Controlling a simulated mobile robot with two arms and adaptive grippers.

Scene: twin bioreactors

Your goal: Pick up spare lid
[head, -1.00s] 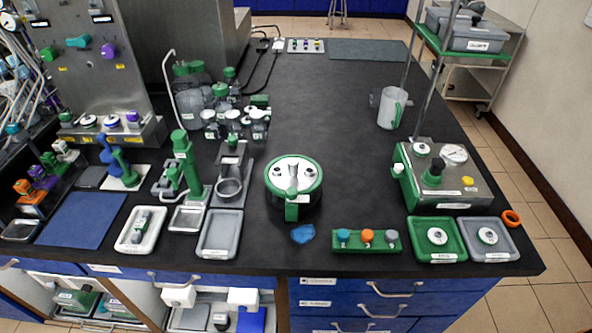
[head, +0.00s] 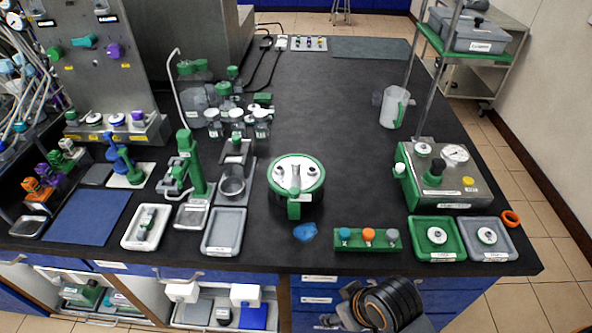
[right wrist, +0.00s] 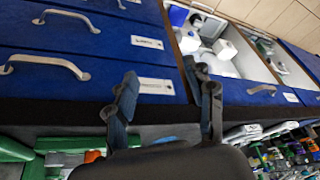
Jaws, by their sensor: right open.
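Two small round white lid-like parts with dark centres lie in trays at the right front of the bench in the head view. One part (head: 437,235) is in the green tray (head: 418,252); the other part (head: 487,235) is in the grey tray (head: 508,252). Their labels are too small to read, so I cannot tell which is the spare lid. My right gripper shows in the right wrist view (right wrist: 162,85), open and empty, its fingers apart in front of the blue drawers. In the head view its dark wrist is low at the front edge. My left gripper is out of view.
A green-rimmed vessel (head: 296,186) stands mid-bench, with a blue crumpled item (head: 305,232) and a green block with coloured knobs (head: 367,240) near the front edge. A green and steel device (head: 450,180) stands behind the trays. Blue drawers (right wrist: 70,60) face my right gripper.

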